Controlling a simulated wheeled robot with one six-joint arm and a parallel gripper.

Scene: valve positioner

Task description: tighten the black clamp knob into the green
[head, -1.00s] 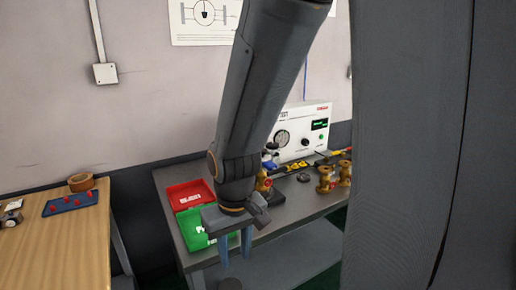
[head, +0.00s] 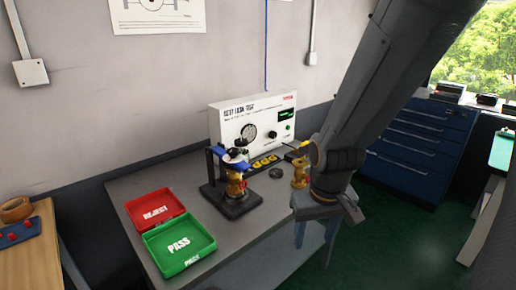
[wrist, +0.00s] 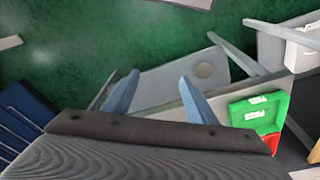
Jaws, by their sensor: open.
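A clamp stand (head: 232,203) on the grey bench holds a brass valve (head: 236,184) upright. Above the valve are a blue part and a small dark part (head: 240,148) that looks like the black clamp knob; it is too small to be sure. No green zone on the clamp can be made out. My gripper (head: 315,240) is open and empty, pointing down by the bench's right front edge, well right of the clamp. In the wrist view its two blue-grey fingers (wrist: 158,82) are spread apart, with no clamp or knob between them.
The white test box (head: 255,125) with a dial and green display stands behind the clamp. A red tray (head: 133,208) and green tray (head: 152,246) lie to the left. A loose brass valve (head: 299,175) and black disc (head: 276,173) lie near my arm. A blue cabinet (head: 420,140) stands right.

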